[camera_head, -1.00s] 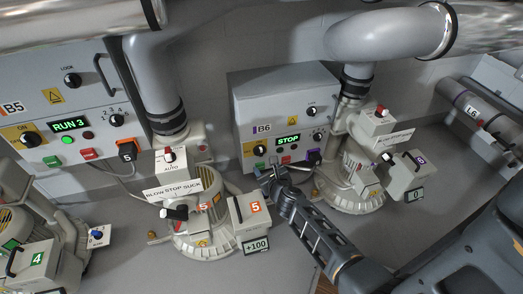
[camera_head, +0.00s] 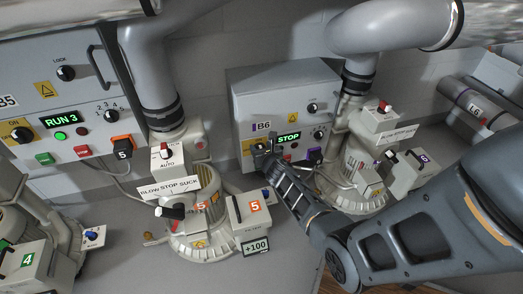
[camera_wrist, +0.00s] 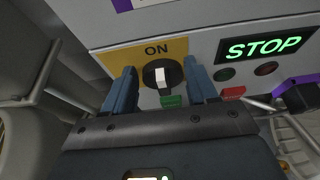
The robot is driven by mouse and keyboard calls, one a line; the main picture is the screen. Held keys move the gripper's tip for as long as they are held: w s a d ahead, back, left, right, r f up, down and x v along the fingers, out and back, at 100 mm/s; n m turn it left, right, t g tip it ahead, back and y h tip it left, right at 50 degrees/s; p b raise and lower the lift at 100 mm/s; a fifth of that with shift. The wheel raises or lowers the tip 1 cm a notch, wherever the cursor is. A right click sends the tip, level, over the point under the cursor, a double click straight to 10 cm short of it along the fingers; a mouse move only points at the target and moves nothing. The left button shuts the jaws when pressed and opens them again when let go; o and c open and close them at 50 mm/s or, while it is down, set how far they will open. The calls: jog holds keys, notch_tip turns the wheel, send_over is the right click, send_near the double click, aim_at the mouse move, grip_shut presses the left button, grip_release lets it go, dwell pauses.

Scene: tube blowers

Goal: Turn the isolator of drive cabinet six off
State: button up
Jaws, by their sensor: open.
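Drive cabinet six (camera_head: 285,92) is the grey box marked B6 in the head view, with its display (camera_head: 289,137) reading STOP. Its isolator (camera_wrist: 163,75) shows in the wrist view as a black round knob with a white handle on a yellow plate (camera_wrist: 120,58). The handle stands roughly upright under the word ON. My gripper (camera_wrist: 161,90) is open, with one blue finger on each side of the knob. I cannot tell whether either finger touches it. In the head view my gripper (camera_head: 261,149) hides most of the isolator.
A green button (camera_wrist: 172,100) and a red button (camera_wrist: 233,93) sit close below the isolator. A black connector (camera_wrist: 300,97) juts out at the right. The blower marked 6 (camera_head: 362,170) stands right of the cabinet, blower 5 (camera_head: 205,220) to the left.

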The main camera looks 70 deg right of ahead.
jog(key=c, duration=0.7)
